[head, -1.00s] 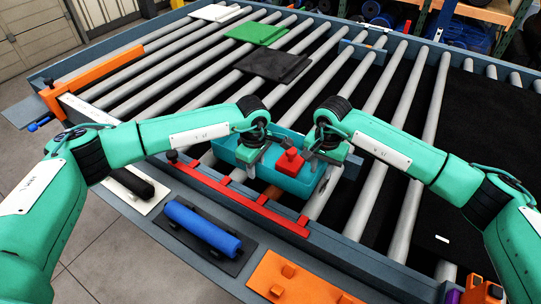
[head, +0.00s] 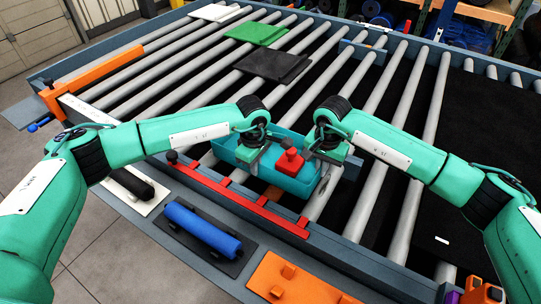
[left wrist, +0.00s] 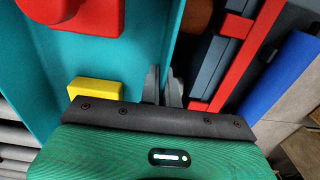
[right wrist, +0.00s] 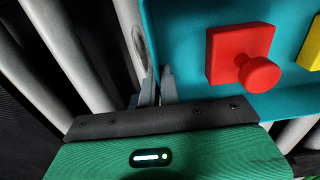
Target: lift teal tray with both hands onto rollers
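The teal tray (head: 284,182) is near the front edge of the roller bed, low among the rollers; the head view does not show clearly what bears it. Inside is a red block with a round knob (head: 290,161). A yellow block (left wrist: 92,90) also shows inside in the left wrist view. My left gripper (head: 253,166) is at the tray's left end, its fingers close together on either side of the wall (left wrist: 163,88). My right gripper (head: 322,172) is at the right end, its fingers likewise astride the wall (right wrist: 158,88). Both look shut on it.
A red rail (head: 240,200) runs along the front edge. A blue roller on a dark plate (head: 203,228) and an orange plate (head: 295,280) lie in front. Black (head: 272,66), green (head: 257,33) and white (head: 214,13) plates lie farther back. The rollers behind the tray are clear.

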